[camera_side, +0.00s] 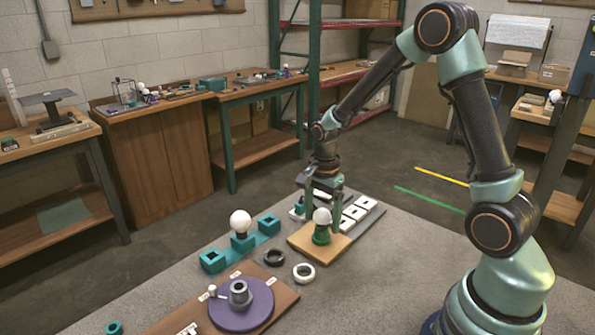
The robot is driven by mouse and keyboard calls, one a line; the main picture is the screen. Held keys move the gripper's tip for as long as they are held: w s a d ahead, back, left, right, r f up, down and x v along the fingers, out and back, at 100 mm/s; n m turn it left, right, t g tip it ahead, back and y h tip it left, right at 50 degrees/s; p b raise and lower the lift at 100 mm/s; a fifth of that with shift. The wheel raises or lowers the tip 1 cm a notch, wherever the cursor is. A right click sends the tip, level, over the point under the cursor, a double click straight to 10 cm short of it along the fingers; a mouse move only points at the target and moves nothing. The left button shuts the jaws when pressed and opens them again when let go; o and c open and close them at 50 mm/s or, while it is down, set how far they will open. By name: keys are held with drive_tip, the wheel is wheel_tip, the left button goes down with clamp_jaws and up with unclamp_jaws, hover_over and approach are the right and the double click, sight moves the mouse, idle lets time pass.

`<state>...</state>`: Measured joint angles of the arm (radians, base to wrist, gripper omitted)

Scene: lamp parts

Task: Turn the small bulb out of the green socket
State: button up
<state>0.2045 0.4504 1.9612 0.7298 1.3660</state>
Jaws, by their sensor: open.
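A white bulb (322,215) stands upright in the green socket (321,236). The socket sits on a light wooden board (303,244) near the middle of the table. My gripper (323,203) points down at the bulb, with its jaws open. One finger shows left of the bulb and one to its right. I cannot tell whether either finger touches the glass.
A larger white bulb (240,221) stands on a teal holder (243,242) to the left. A black ring (274,257) and a white ring (304,272) lie in front. A purple disc (258,315) bears a grey cylinder (239,293). White slotted blocks (354,212) lie behind the board. The table's front right is clear.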

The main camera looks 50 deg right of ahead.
drive_tip(key=c, duration=1.2)
drive_tip(key=n, duration=0.5)
drive_tip(key=shift+n, duration=0.3)
drive_tip(key=shift+r+n, duration=0.1)
drive_tip(key=shift+n, duration=0.6)
drive_tip(key=n, duration=0.6)
drive_tip(key=shift+n, duration=0.4)
